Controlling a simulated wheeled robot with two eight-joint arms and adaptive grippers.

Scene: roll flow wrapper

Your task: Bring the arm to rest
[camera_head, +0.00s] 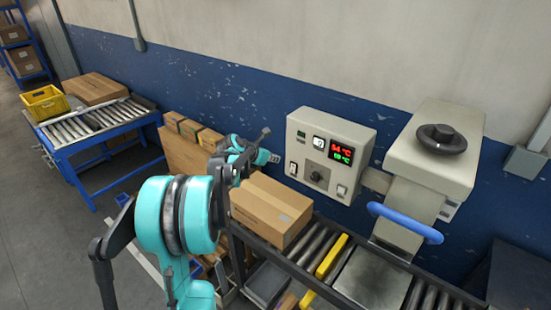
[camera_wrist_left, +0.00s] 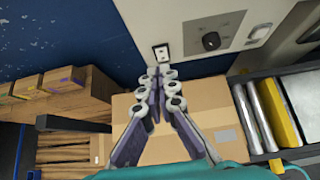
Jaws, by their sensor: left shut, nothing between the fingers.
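My left arm, teal and dark grey, comes in from the left in the head view. Its left gripper (camera_head: 266,157) is above the cardboard box, in front of the control panel (camera_head: 325,152). In the left wrist view the fingers (camera_wrist_left: 158,74) are together at their tips with nothing between them. The tips point at a rocker switch (camera_wrist_left: 161,53) on the panel's lower left; whether they touch it, I cannot tell. The panel has red and green temperature digits, a dark knob and switches. My right gripper is not in view.
A cardboard box (camera_head: 270,210) sits on the roller conveyor (camera_head: 313,246) below the gripper. The wrapper head (camera_head: 438,150) with its blue handle (camera_head: 405,223) stands at right. More boxes (camera_head: 182,150) are behind the arm. A blue roller table (camera_head: 97,126) holds a yellow crate (camera_head: 45,102) at left.

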